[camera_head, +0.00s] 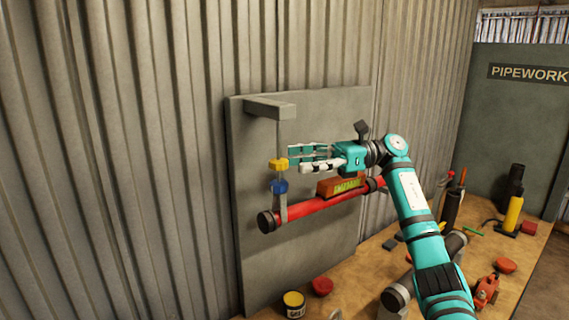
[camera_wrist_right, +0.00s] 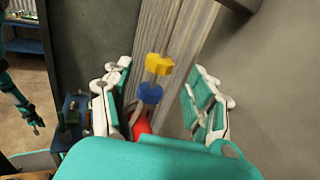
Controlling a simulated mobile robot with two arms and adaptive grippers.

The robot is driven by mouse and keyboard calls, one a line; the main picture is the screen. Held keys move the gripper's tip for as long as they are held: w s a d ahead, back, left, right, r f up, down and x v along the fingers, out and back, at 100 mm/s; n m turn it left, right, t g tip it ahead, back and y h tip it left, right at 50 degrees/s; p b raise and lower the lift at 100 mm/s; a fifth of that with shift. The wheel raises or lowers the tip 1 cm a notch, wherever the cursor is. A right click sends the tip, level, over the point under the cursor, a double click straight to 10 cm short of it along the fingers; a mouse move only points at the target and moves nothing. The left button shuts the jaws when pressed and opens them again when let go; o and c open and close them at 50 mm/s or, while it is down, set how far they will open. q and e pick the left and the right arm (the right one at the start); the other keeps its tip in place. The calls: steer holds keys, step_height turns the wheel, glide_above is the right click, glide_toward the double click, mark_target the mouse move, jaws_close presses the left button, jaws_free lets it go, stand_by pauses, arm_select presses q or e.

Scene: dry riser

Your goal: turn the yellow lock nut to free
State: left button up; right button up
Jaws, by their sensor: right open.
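The yellow lock nut (camera_head: 278,165) sits on a thin vertical rod (camera_head: 279,135) hanging from a grey bracket (camera_head: 270,106). A blue nut (camera_head: 279,187) is just below it on the same rod. My right gripper (camera_head: 290,159) is open, its fingers pointing left, with the tips close to the yellow nut. In the right wrist view the yellow nut (camera_wrist_right: 158,64) and the blue nut (camera_wrist_right: 151,93) show between the spread fingers (camera_wrist_right: 161,75), apart from both. My left gripper is not in the head view.
A red pipe (camera_head: 318,204) runs below the rod in front of a grey backboard (camera_head: 255,250). An orange level (camera_head: 341,185) lies on the pipe. On the bench stand a yellow tin (camera_head: 293,304), a red cap (camera_head: 322,286) and several tools at the right.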

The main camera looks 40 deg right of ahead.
steer(key=v, duration=0.7)
steer(key=shift+w, duration=0.1)
